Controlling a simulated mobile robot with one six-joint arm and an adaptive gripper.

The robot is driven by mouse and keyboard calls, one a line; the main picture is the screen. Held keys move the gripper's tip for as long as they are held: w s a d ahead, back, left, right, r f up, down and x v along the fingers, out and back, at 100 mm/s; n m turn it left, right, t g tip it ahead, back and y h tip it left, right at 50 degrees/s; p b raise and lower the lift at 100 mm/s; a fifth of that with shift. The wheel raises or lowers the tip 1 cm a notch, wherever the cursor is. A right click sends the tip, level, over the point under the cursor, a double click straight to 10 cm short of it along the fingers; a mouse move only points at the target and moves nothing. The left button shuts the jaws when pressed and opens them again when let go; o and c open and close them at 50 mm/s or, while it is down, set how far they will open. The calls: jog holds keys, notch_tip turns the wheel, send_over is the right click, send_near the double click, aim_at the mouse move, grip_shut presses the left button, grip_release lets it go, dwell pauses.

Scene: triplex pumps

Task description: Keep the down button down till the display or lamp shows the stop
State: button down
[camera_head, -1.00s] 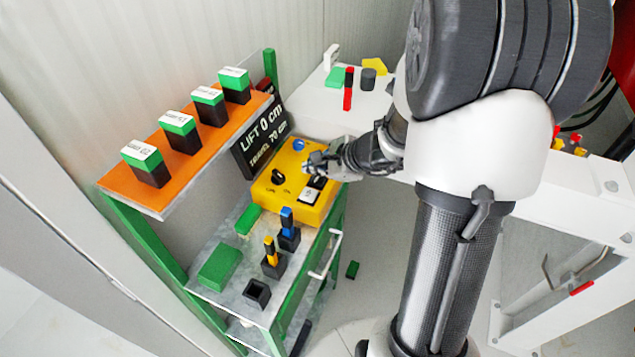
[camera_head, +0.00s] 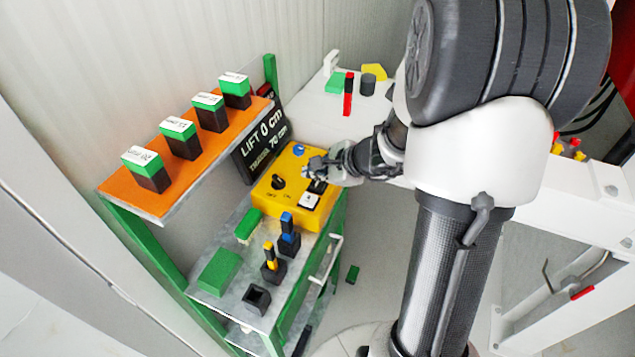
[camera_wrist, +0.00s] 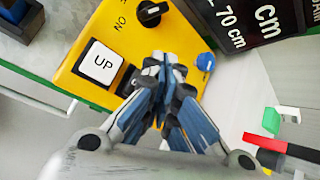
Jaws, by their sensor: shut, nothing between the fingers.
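The yellow control box (camera_head: 270,196) sits on the green-framed cart and also shows in the wrist view (camera_wrist: 88,52). It bears a white UP button (camera_wrist: 101,63), a black rotary switch (camera_wrist: 150,14) and a blue button (camera_wrist: 205,62). A black button (camera_head: 317,187), likely the down button, sits beside UP, mostly hidden by my gripper (camera_head: 308,171). My gripper, also in the wrist view (camera_wrist: 167,64), is shut and empty, with fingertips over the box at that button. I cannot tell whether they press it. The black display (camera_head: 262,140) reads LIFT 0 cm, TRAVEL 70 cm.
An orange shelf (camera_head: 150,200) with several labelled green-and-black blocks stands left of the box. Below are a green block (camera_head: 220,270) and black holders with blue and yellow pieces (camera_head: 287,238). A white table (camera_head: 320,112) with small parts lies behind.

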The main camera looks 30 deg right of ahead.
aim_at(316, 186)
jog(key=shift+f, duration=0.1)
jog(key=shift+f+b, duration=0.35)
jog(key=shift+b, duration=0.25)
jog(key=shift+f+b, duration=0.5)
jog(key=shift+b, duration=0.15)
dwell(0.7)
jog(key=shift+r, duration=0.1)
dwell(2.8)
jog(key=shift+r+p, duration=0.75)
jog(key=shift+r, duration=0.1)
jog(key=shift+r, duration=0.1)
notch_tip(316, 186, up, 5)
jog(key=p, duration=0.4)
